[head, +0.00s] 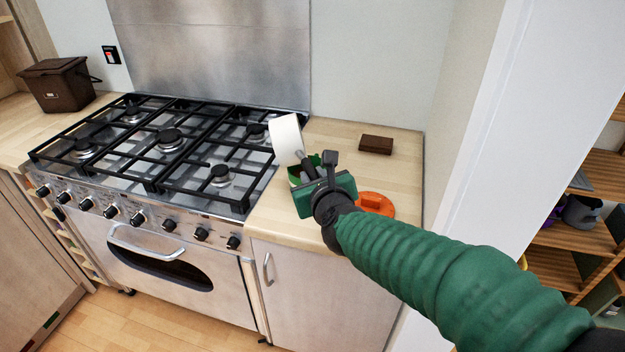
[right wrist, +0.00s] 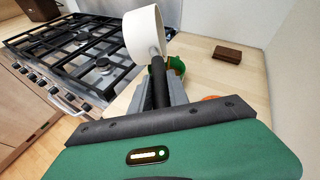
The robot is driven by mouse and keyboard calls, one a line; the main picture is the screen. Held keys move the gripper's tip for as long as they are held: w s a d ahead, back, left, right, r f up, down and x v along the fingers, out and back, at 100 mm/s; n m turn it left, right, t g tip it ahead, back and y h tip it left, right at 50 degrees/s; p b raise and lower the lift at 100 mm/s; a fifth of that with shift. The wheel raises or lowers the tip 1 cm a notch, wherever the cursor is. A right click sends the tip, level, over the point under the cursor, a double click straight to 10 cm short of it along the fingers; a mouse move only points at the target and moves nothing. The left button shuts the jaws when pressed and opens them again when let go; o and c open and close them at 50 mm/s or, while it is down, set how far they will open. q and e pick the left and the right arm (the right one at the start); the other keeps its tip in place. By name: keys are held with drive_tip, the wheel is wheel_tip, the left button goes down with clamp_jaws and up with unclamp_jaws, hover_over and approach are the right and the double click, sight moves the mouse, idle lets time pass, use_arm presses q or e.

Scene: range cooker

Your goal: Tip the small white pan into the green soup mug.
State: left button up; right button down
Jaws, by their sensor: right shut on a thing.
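The small white pan (head: 286,139) is held up and tilted steeply on its side above the counter right of the hob. It also shows in the right wrist view (right wrist: 143,35). My right gripper (head: 312,171) is shut on the pan's dark handle. The green soup mug (head: 295,178) stands on the counter just below and behind the gripper, mostly hidden by it. In the right wrist view the mug (right wrist: 176,66) shows partly, beside the handle and to the right of the pan. I cannot see inside the pan or the mug. My left gripper is not in view.
An orange object (head: 376,204) lies on the counter behind my right arm. A brown block (head: 376,144) lies farther back. The gas range (head: 165,150) is to the left, with a brown bin (head: 58,86) beyond it. A white wall edge (head: 500,130) stands at right.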

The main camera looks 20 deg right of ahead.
drive_tip(key=shift+d+b, duration=0.1)
drive_tip(key=shift+b, duration=0.2)
idle(1.2)
drive_tip(key=shift+s+d+f+m+y+b, duration=0.15)
drive_tip(key=shift+d+m+y+b, duration=0.35)
drive_tip(key=shift+b, duration=1.75)
drive_tip(key=shift+f, duration=0.1)
drive_tip(key=shift+d+m+t+b, duration=0.3)
drive_tip(key=shift+m+b, duration=0.2)
drive_tip(key=shift+b, duration=1.15)
drive_tip(key=shift+d+b, duration=0.1)
drive_tip(key=shift+b, duration=0.2)
idle(0.5)
drive_tip(key=shift+s+d+f+m+y+b, duration=0.1)
drive_tip(key=shift+d+m+y+b, duration=0.35)
drive_tip(key=shift+b, duration=0.7)
drive_tip(key=shift+a, duration=0.1)
idle(0.5)
